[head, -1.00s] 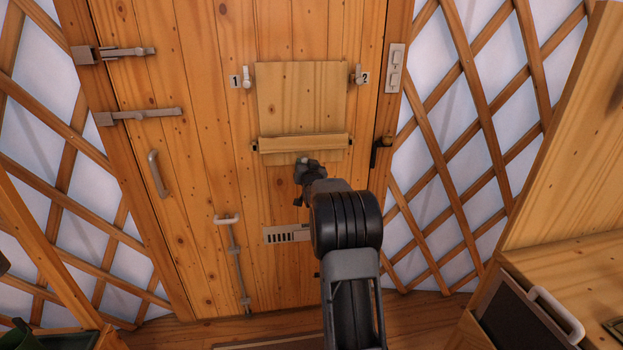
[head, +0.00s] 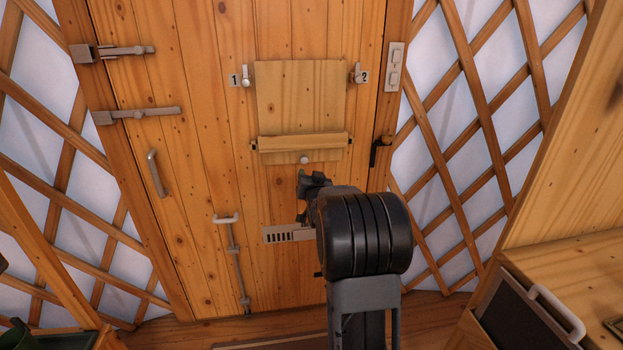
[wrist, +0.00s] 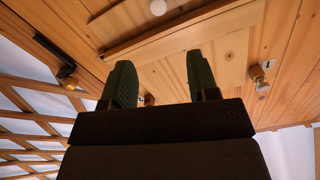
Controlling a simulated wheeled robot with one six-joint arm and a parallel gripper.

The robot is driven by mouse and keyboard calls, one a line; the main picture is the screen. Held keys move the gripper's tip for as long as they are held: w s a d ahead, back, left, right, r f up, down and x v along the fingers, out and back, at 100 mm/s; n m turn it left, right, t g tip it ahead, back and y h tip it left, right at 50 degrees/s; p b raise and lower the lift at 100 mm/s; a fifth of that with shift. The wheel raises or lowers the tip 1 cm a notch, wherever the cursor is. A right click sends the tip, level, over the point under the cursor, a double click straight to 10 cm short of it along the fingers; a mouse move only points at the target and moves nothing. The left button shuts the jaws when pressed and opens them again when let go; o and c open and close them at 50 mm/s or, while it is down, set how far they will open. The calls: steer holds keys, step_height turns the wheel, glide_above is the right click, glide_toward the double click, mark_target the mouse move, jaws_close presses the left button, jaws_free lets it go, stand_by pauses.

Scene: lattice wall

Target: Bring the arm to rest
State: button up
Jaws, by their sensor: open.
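My gripper (head: 308,186) is in front of the wooden door (head: 205,150), just below a round white knob (head: 305,159) on the door's panel. In the wrist view my gripper (wrist: 165,84) has its two dark green fingers apart, with nothing between them. The white knob (wrist: 158,7) shows beyond the fingers at the top of that view. In the head view my arm rises from the bottom and hides part of the lower door.
The panel (head: 300,95) has latches marked 1 (head: 244,76) and 2 (head: 357,73) beside it. Sliding bolts (head: 140,114) and a handle (head: 156,174) are at the left. A wooden cabinet (head: 570,260) stands at the right, near lattice wall (head: 470,130).

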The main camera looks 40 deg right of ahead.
steer(key=shift+f, duration=0.1)
step_height(320, 180, down, 8)
steer(key=s+g+y, duration=0.2)
steer(key=s+g, duration=0.1)
steer(key=g, duration=0.2)
steer(key=s+a+n+g+y+p, duration=0.2)
steer(key=s+a+g+p, duration=0.15)
steer(key=s+a, duration=0.35)
steer(key=s+a+r+n+g+y+p, duration=0.3)
steer(key=s+a+r+n+p, duration=0.3)
steer(key=s+a+r+p, duration=0.7)
steer(key=s+a+r+g, duration=0.1)
steer(key=s+a+r, duration=0.3)
steer(key=a, duration=0.4)
steer(key=shift+s+r+y+p, duration=0.2)
steer(key=shift+y+p, duration=0.1)
steer(key=shift+y, duration=0.1)
steer(key=shift+c, duration=0.3)
